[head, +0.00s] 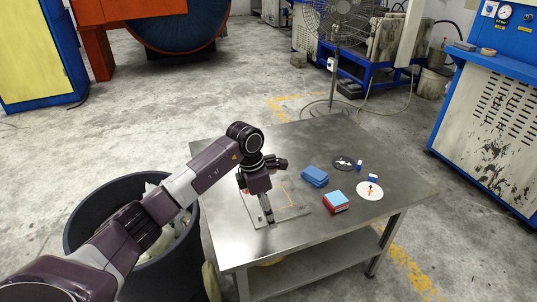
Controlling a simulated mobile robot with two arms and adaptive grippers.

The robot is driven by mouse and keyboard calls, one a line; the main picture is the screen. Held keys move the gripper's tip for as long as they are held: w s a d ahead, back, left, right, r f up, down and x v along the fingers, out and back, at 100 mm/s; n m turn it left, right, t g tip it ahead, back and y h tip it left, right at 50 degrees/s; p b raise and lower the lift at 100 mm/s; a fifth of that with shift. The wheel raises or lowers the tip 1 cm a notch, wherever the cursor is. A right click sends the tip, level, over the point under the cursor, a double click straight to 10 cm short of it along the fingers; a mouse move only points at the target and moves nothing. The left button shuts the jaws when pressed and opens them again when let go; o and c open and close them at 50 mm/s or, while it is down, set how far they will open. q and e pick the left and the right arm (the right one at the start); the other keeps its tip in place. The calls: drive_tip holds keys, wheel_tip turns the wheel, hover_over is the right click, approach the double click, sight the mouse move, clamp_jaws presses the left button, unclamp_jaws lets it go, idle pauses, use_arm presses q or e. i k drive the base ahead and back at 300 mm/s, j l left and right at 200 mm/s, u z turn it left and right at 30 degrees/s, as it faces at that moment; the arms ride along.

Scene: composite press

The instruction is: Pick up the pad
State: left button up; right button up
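A blue pad-like stack (315,176) lies on the metal table. A red block with a light blue top (335,202) lies in front of it, to the right. I cannot tell which of these is the pad. A thin, flat greyish plate (292,212) lies to their left. My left gripper (269,218) points down over the plate, left of both blocks and apart from them. Its fingers look close together, but whether they are open or shut is unclear. Contact with the plate cannot be judged. My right gripper is not in view.
A black disc (344,162), a white disc with an orange mark (369,191) and small blue blocks (373,178) are on the table's right side. A black bin (90,217) stands left of the table (225,236). A fan (337,18) stands behind it. The table's back is clear.

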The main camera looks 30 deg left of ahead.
sight(270, 157)
drive_tip(key=i+j, duration=0.35)
drive_tip(key=i, duration=0.15)
drive_tip(key=i+j, duration=0.4)
drive_tip(key=i, duration=0.05)
